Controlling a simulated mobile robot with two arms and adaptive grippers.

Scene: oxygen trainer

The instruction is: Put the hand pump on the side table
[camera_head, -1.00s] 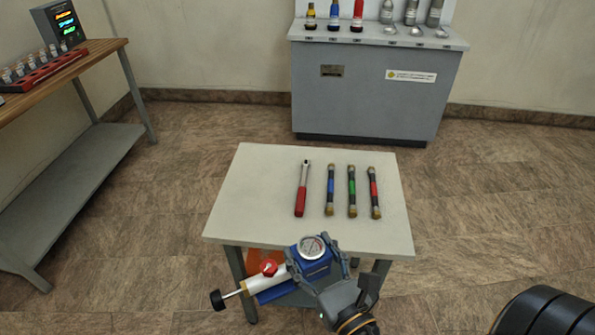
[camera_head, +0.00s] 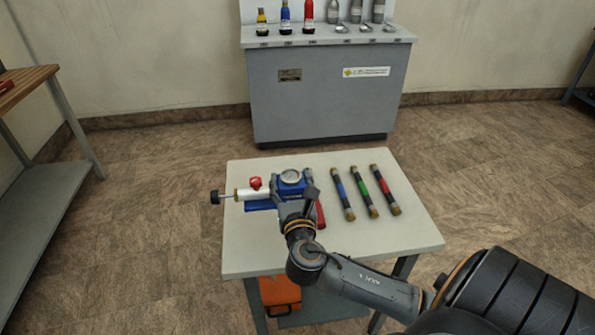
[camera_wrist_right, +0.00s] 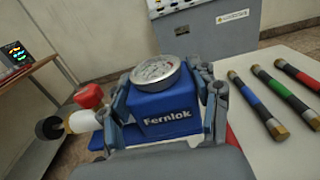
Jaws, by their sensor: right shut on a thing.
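The hand pump (camera_head: 258,195) has a blue body, a round gauge, a red knob and a white barrel with a black handle at its left. My right gripper (camera_head: 291,192) is shut on the blue body. In the right wrist view the pump's blue block (camera_wrist_right: 165,112) sits between the two fingers (camera_wrist_right: 168,110). The pump is over the left back part of the side table (camera_head: 245,255); I cannot tell whether it touches the top. My left gripper is not in view.
Three banded rods, blue (camera_head: 343,195), green (camera_head: 365,191) and red (camera_head: 386,189), lie right of the pump. A red-handled tool (camera_head: 320,213) is partly hidden behind my gripper. A grey cabinet (camera_head: 330,110) stands behind; a workbench (camera_head: 50,215) stands at the left. The table's front is clear.

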